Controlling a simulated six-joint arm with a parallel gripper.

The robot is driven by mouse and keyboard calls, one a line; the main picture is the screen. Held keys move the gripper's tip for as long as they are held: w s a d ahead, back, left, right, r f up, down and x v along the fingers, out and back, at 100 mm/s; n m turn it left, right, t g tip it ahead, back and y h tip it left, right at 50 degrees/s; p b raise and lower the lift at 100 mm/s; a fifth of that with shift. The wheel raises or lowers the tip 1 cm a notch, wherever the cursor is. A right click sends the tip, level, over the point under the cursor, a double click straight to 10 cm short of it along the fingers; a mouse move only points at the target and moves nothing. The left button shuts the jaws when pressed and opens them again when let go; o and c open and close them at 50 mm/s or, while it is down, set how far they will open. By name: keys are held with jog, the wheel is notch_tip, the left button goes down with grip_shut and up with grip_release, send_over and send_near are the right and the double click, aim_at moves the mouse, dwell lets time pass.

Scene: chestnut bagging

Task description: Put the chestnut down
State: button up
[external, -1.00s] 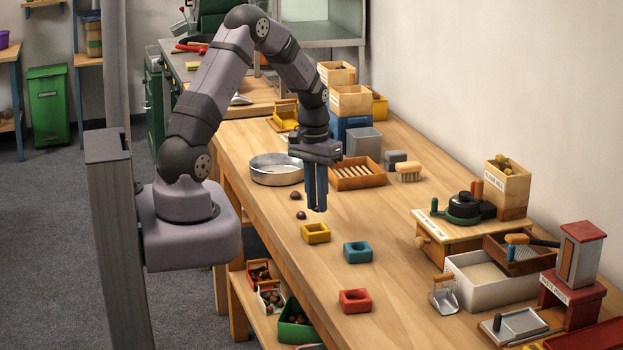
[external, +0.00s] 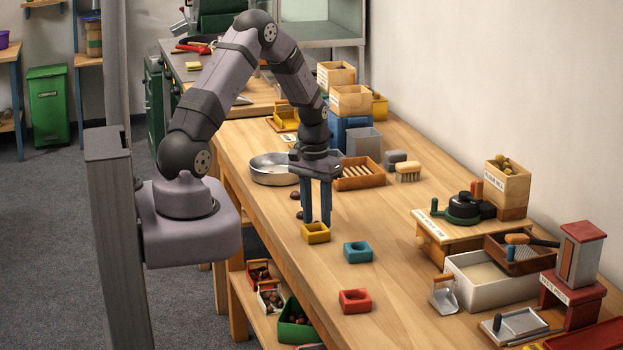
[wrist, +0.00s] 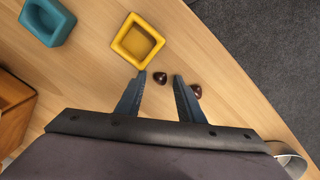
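My gripper (external: 317,218) is upright over the table, low down just behind the yellow square block (external: 316,234). Its two blue fingers stand apart with nothing gripped. In the wrist view, a dark brown chestnut (wrist: 161,76) shows in line with the gap between my open fingertips (wrist: 160,77); contact cannot be told. A second chestnut (wrist: 196,91) shows beside the right finger, partly hidden by it. In the external view, the two chestnuts lie on the table left of the fingers, the nearer one (external: 299,214) by the left finger and the farther one (external: 295,194) behind it.
A teal block (external: 358,252) and a red block (external: 355,301) with square hollows stand nearer the camera. A round metal pan (external: 269,171) and a slatted wooden tray (external: 361,177) stand behind my gripper. Bare tabletop lies right of the blocks.

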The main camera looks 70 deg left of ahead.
notch_tip(320, 180, up, 12)
jog(key=b, duration=0.3)
jog(key=shift+s+a+r, duration=0.15)
jog(key=shift+a, duration=0.1)
dwell(0.3)
jog(key=s+d+f+m, duration=0.2)
jog(key=s+d, duration=0.4)
jog(key=d, duration=0.6)
jog(key=s+d+f+m, duration=0.2)
jog(key=s+d+m, duration=0.2)
jog(key=d, duration=0.8)
jog(key=shift+s+d+f+m+y, duration=0.15)
jog(key=shift+s+d+m+y, duration=0.15)
jog(key=shift+s, duration=0.7)
jog(key=shift+c, duration=1.6)
